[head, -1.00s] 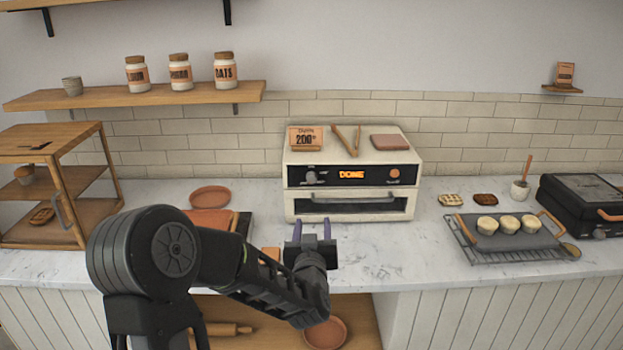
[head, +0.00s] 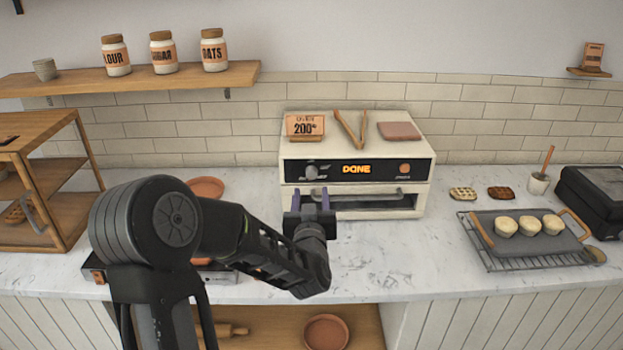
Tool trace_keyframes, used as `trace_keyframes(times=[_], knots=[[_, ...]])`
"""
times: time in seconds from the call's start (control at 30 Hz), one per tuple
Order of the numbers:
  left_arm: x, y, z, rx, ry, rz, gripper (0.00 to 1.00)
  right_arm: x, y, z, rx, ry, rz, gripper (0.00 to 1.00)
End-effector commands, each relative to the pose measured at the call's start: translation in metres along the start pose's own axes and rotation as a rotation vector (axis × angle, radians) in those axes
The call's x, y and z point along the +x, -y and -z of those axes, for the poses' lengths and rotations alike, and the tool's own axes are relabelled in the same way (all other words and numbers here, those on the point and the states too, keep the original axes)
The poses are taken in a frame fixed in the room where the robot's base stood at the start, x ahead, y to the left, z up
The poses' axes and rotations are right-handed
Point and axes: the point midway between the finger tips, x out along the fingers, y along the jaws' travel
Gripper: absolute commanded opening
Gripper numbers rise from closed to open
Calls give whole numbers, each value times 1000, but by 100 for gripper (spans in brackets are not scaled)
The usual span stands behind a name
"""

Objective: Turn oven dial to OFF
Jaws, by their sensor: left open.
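The cream countertop oven (head: 289,150) stands at the middle of the counter, with a black control panel. Its dial (head: 312,172) is a grey knob at the panel's left; its pointer mark is too small to read. The orange display (head: 356,169) reads DONE. A round copper button (head: 404,168) sits at the panel's right. My left gripper (head: 311,200) is open and empty, its two purple-grey fingers pointing at the oven just below the dial in the picture. I see no contact with the dial. My right gripper is not in view.
A sign reading 200° (head: 305,126), tongs (head: 352,129) and a pinkish folded cloth (head: 399,131) lie on the oven. A tray (head: 551,243) with three muffins is at right. A wooden rack (head: 66,200) stands at left. Bare counter lies right of my gripper.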

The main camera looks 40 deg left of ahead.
Motion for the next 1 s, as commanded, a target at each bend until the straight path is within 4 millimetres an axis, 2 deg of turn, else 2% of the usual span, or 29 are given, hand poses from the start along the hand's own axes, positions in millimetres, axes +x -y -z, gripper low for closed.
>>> trace_keyframes(times=[0.17, 0.4, 0.6, 0.9, 1.0], knots=[[14, 0, 1, 0, 2, 1, 49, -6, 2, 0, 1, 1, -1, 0], [52, 1, 2, -2, 3, 3, 49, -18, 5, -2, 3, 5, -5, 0], [73, 0, 1, -1, 1, 0, 49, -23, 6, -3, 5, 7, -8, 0], [77, 0, 0, 0, 0, 0, 49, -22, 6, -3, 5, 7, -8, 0], [77, 0, 0, 0, 0, 0, 43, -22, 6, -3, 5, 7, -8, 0]])
